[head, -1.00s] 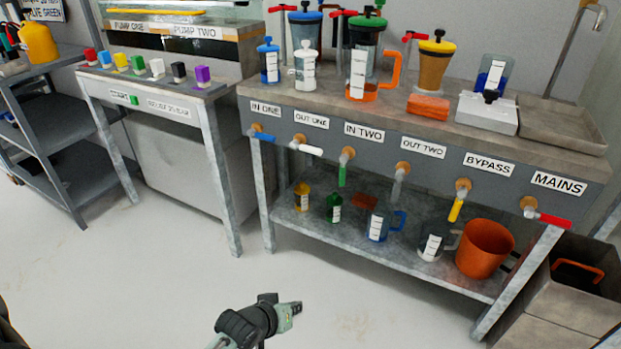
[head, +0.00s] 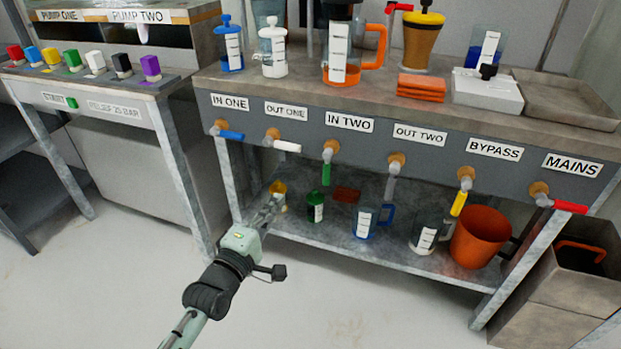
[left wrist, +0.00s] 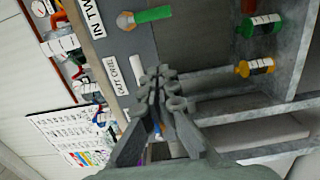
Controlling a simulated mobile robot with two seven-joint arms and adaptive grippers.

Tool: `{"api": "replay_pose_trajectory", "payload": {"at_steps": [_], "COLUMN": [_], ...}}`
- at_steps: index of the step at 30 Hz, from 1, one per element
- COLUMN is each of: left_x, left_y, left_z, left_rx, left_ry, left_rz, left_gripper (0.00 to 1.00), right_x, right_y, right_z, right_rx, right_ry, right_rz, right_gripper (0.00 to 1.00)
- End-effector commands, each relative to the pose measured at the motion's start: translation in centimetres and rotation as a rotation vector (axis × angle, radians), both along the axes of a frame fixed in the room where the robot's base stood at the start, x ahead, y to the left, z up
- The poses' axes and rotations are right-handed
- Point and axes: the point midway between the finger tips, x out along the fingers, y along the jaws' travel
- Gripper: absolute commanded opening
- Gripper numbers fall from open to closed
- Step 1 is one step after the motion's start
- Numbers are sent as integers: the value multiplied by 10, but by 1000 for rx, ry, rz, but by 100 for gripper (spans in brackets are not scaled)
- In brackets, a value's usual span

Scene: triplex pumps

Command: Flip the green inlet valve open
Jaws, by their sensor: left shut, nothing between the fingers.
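The green valve handle (head: 326,174) hangs straight down from its tap under the IN TWO label (head: 349,125) on the bench front. In the left wrist view the green handle (left wrist: 154,14) lies near the top, ahead of the fingers. My left gripper (head: 274,202) is shut and empty. It is in front of the bench, below the OUT ONE tap and to the left of and lower than the green handle, apart from it. The closed fingers also show in the left wrist view (left wrist: 162,78). My right gripper is not in view.
The white handle (head: 287,146) and blue handle (head: 230,135) point sideways; the grey handle (head: 390,187) and yellow handle (head: 458,203) hang down. The lower shelf holds a green bottle (head: 316,207), jugs and an orange bucket (head: 481,237). Floor in front is clear.

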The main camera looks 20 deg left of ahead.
Motion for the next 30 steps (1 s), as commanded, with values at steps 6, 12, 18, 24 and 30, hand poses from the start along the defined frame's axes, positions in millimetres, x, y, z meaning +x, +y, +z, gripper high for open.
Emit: {"api": "replay_pose_trajectory", "payload": {"at_steps": [6,12,18,24,30], "left_x": [7,39,83,103,106], "left_y": [-1,-4,-7,-27,-45], "left_z": [0,0,0,0,-1], "left_rx": [1,1,2,-4,1], "left_ry": [-1,-2,0,2,2], "left_rz": [0,0,0,-1,0], "left_gripper": [0,0,0,0,0], "right_x": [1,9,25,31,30], "right_y": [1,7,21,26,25], "right_z": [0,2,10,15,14], "right_rx": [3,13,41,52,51], "right_ry": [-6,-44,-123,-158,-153], "right_rz": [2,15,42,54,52], "right_gripper": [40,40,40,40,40]}}
